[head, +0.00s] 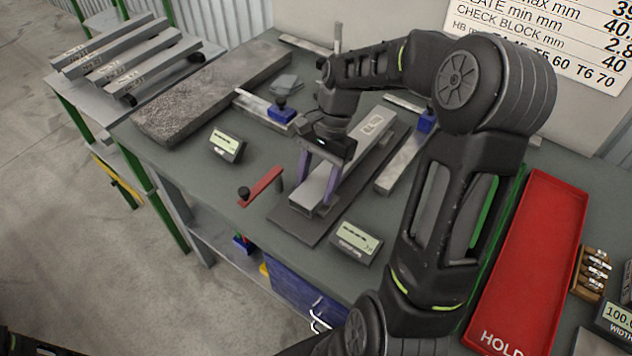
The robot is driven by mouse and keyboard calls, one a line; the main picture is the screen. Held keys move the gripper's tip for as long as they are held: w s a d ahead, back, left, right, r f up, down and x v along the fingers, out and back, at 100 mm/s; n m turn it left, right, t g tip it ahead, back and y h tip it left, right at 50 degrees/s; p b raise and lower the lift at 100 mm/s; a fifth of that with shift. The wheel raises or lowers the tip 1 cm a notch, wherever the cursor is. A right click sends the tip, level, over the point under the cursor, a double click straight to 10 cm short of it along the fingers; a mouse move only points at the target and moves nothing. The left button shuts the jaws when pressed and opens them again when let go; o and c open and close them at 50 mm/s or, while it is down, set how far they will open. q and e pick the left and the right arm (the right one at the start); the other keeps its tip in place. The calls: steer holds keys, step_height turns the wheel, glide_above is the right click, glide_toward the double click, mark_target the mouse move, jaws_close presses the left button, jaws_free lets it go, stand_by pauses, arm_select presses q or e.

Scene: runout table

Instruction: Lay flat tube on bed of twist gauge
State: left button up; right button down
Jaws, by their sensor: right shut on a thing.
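My right gripper (315,188) reaches in from the right, pointing down, with its two purple fingers on either side of a light grey flat tube (352,162). It is shut on the tube near its front end. The tube runs lengthwise over a dark flat plate (297,226), which looks like the base of the twist gauge. The bed under the tube is mostly hidden, and I cannot tell whether the tube touches it. A small display box (356,241) stands at the plate's front right. My left gripper is not in view.
A red tray (530,262) marked HOLD lies at the right. A dark stone slab (205,95) lies at the back left. A second display (227,145) and a red bar (262,185) are left of the plate. Several tubes rest on a side rack (140,60).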

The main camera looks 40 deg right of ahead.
steer(key=shift+f, duration=0.25)
steer(key=shift+c, duration=2.2)
jaws_free()
steer(key=shift+f, duration=0.1)
steer(key=shift+b+v, duration=0.75)
steer(key=shift+v, duration=3.2)
